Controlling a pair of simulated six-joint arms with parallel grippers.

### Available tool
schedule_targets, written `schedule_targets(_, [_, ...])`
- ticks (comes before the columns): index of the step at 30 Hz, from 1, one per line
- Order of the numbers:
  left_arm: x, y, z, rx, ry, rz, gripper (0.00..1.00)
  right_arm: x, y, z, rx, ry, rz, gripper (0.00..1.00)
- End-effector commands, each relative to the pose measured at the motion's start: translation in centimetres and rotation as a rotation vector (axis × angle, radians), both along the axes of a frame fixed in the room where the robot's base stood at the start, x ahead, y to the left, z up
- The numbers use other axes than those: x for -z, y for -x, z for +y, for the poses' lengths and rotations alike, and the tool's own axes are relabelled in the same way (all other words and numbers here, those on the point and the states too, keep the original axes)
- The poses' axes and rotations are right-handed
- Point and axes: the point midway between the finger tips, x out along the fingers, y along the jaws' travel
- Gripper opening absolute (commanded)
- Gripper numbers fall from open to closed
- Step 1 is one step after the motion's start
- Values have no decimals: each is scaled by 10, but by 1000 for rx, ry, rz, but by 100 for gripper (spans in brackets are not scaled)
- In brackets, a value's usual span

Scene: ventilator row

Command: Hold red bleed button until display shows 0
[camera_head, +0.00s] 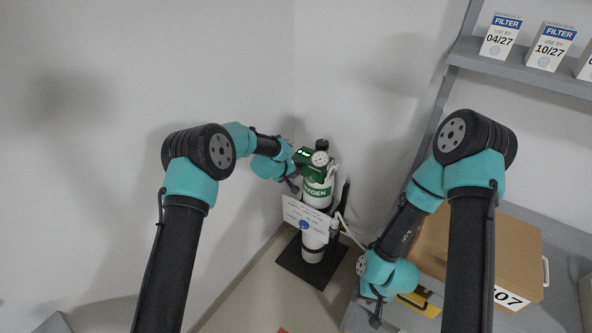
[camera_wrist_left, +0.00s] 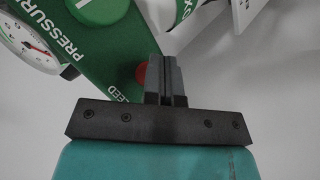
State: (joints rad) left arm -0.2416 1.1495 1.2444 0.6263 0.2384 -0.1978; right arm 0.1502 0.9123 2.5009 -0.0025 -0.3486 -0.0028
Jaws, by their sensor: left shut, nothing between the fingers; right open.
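A white oxygen cylinder (camera_head: 313,226) with a green head unit (camera_head: 315,165) stands upright by the wall in the head view. The unit carries a small dark display (camera_head: 304,152), its lit figures too small to read, and a round gauge (camera_head: 320,158). In the left wrist view, the red bleed button (camera_wrist_left: 141,73) sits by the lettering on the green panel (camera_wrist_left: 108,50), partly hidden behind my finger. My left gripper (camera_wrist_left: 167,62) is shut and empty, its tips at the button; I cannot tell if they press it. My right gripper (camera_head: 375,315) is open and empty, low right.
A white sign (camera_head: 300,216) hangs on the cylinder, which stands on a black base (camera_head: 292,262). A cardboard box (camera_head: 510,245) is on the grey surface at right. A shelf (camera_head: 480,55) holds filter boxes (camera_head: 502,35).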

Motion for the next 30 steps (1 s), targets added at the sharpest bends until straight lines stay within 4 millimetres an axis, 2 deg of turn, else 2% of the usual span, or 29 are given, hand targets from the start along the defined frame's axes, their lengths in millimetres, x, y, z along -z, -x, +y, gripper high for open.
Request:
schedule_targets(17, [0,0,0,0,0,0,0,0,0,0,0,0,0,43])
schedule_targets(30, [0,12,9,-1,0,-1,0,0,0,0,0,0,0,43])
